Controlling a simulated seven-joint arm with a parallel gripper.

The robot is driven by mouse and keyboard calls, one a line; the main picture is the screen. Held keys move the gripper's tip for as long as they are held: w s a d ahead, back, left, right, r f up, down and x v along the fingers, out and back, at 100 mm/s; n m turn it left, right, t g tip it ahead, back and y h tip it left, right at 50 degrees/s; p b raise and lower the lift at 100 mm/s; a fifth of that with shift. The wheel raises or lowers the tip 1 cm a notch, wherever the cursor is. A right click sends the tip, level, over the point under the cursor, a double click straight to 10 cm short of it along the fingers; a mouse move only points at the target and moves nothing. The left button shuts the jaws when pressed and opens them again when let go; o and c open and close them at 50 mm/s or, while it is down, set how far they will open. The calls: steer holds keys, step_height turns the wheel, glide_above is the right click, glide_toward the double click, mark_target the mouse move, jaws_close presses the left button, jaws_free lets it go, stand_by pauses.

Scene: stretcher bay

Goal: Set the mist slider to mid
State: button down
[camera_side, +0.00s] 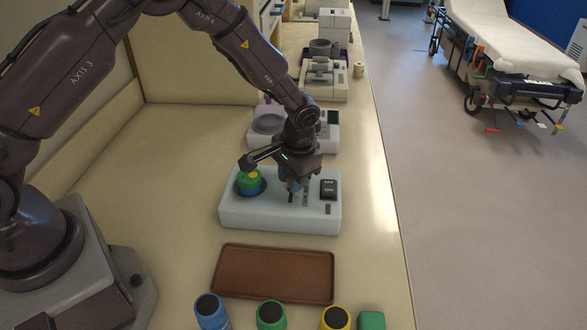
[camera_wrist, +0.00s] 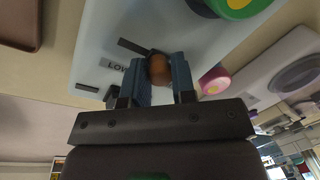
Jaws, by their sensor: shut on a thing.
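The pale blue control box (camera_side: 236,213) sits on the counter in the side view. My gripper (camera_side: 293,187) points down over the middle of its top. In the wrist view the two blue fingers of my gripper (camera_wrist: 160,75) are shut on a round brown slider knob (camera_wrist: 159,69). The knob stands at a dark slot (camera_wrist: 133,48), whose visible part runs up and left from it. A pale label plate (camera_wrist: 112,66) beside the slot reads "LOW" in part; the fingers hide the rest. In the side view the knob is hidden by my gripper, so its exact setting cannot be told.
On the box are a green and blue dial (camera_side: 250,184) at left and a black switch (camera_side: 328,188) at right. A brown tray (camera_side: 273,273) lies in front. Devices (camera_side: 325,80) stand behind.

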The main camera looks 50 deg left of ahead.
mark_target(287, 200)
steer(key=c, duration=0.9)
jaws_free()
steer(key=shift+c, duration=0.2)
step_height(287, 200, up, 13)
steer(key=d, duration=0.2)
steer(key=s+a+r+t, duration=0.1)
steer(key=s+r+t, duration=0.1)
steer(key=s+r, duration=0.3)
steer(key=s+a+r+t+h, duration=0.1)
steer(key=s+r, duration=0.4)
steer(key=s, duration=0.6)
steer(key=s+a+r+t, duration=0.2)
steer(key=s+r, duration=0.3)
steer(key=s, duration=0.3)
steer(key=shift+a+r+t+h, duration=0.15)
steer(key=shift+a+t+h, duration=0.2)
steer(key=shift+a, duration=0.2)
